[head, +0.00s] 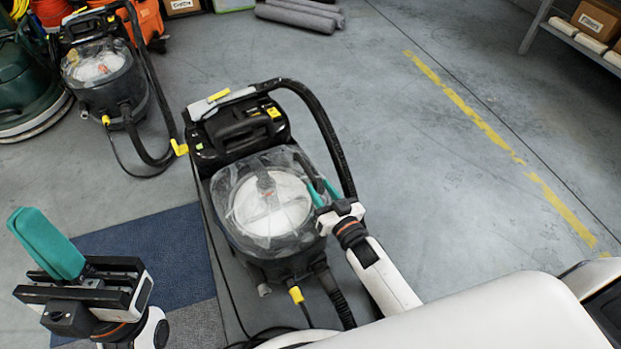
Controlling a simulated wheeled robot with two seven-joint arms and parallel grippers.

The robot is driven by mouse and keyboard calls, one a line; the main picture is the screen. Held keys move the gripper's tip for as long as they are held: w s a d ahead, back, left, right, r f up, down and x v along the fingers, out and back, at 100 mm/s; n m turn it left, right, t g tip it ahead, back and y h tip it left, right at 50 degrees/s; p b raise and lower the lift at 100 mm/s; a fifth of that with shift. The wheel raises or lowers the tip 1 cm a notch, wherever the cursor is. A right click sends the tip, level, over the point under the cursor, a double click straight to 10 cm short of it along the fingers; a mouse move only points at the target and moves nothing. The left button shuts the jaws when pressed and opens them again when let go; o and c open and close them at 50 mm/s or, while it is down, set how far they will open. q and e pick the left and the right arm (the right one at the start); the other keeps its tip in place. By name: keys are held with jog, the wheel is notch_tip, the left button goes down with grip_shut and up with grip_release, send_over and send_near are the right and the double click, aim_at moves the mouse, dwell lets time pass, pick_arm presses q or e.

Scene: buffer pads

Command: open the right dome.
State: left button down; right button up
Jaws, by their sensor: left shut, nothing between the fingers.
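The right dome (250,205) is a clear cover over a round white part on the black machine in the middle of the head view. It appears to sit down on the machine body. My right gripper (319,185) is at the dome's right edge, with its teal fingers against or just beside the rim. I cannot tell whether they touch it or hold anything. My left gripper (38,235) is at the lower left, well away from the dome, with its teal fingers shut and empty.
A similar machine with a clear dome (97,65) stands at the upper left, beside a green machine (25,90). A black hose (325,125) arches behind my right gripper. A blue mat (160,255) lies at lower left. The floor on the right is clear, with a shelf (590,45) beyond.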

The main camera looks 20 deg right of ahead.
aim_at(316, 183)
jog(key=w, duration=0.2)
jog(key=w+b, duration=0.1)
jog(key=w+a, duration=0.1)
jog(key=w, duration=0.1)
jog(key=shift+w, duration=0.3)
grip_shut()
